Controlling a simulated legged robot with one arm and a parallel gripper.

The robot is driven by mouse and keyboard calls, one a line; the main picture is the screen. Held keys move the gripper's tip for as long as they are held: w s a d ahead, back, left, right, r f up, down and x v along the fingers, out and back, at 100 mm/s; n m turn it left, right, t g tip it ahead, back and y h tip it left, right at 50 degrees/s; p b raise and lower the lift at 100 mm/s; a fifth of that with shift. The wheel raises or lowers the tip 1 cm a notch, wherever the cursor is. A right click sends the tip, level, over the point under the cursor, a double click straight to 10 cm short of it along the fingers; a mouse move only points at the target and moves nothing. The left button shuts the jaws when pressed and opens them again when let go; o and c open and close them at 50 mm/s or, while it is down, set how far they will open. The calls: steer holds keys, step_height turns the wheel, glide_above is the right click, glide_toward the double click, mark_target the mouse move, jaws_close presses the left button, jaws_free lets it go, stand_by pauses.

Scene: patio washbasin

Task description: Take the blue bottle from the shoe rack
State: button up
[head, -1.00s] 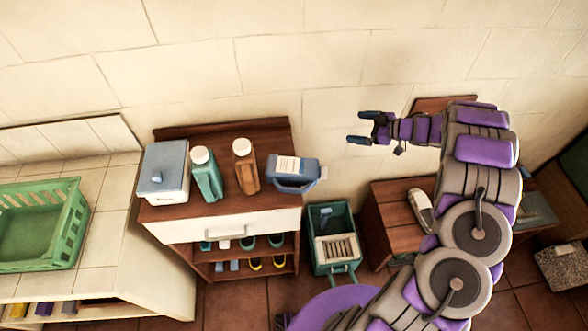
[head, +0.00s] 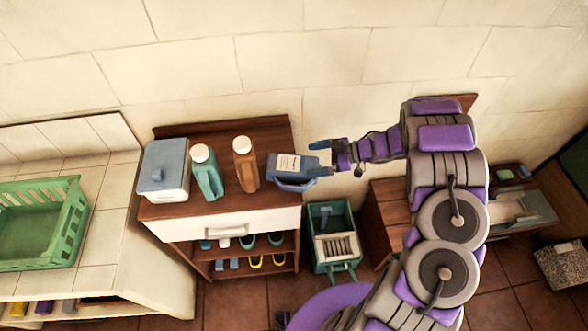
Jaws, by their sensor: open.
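On the rack top stand a grey-blue box (head: 164,171), a teal bottle (head: 206,173) and a brown bottle (head: 246,164). A green crate (head: 70,232) sits on the tiled counter at left. A teal bin (head: 318,262) stands on the floor right of the rack. The wall is close behind.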

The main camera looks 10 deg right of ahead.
mark_target(296, 163)
steer(key=shift+f+x, duration=0.2)
steer(key=shift+x, duration=2.9)
steer(key=shift+s, duration=0.15)
steer(key=shift+c, duration=0.4)
steer(key=shift+d, duration=0.1)
steer(key=c, duration=1.3)
steer(key=shift+r, duration=0.1)
